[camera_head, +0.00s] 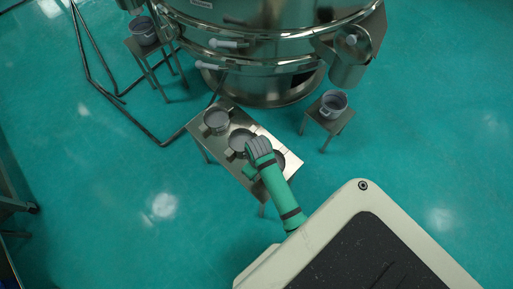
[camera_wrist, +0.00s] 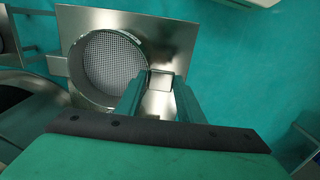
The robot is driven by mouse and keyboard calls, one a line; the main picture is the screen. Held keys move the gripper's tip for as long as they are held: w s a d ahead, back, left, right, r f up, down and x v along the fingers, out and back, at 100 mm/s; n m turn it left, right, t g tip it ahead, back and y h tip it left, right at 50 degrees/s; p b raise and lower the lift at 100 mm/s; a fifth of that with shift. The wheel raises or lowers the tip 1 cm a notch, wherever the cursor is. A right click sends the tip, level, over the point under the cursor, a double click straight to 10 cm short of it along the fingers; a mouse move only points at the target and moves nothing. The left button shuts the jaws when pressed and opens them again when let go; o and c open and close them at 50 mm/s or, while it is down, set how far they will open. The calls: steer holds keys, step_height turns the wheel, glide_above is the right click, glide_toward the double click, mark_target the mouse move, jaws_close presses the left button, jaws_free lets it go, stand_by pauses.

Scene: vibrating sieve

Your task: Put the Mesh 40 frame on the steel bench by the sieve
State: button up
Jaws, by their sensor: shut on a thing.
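The mesh frame (camera_wrist: 137,45), a round steel ring with a fine woven mesh (camera_wrist: 110,65), fills the upper left of the wrist view. My gripper (camera_wrist: 160,88) is shut on its small square side tab. The frame is over the steel bench (camera_wrist: 178,35); I cannot tell whether it rests on it. No mesh label is readable. In the head view, the steel bench (camera_head: 259,130) stands in front of the sieve (camera_head: 262,83).
A stool (camera_head: 322,122) with a round pot (camera_head: 333,101) stands to the right. Another stool with a pot (camera_head: 143,31) is at upper left.

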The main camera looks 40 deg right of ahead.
steer(key=shift+w+a+f, duration=0.15)
steer(key=shift+f, duration=0.85)
steer(key=shift+w+a+f, duration=0.1)
steer(key=shift+w+f, duration=0.05)
steer(key=shift+f, duration=0.8)
steer(key=o, duration=1.2)
steer(key=shift+s+d, duration=0.1)
steer(key=shift+s, duration=0.05)
steer(key=shift+c, duration=0.2)
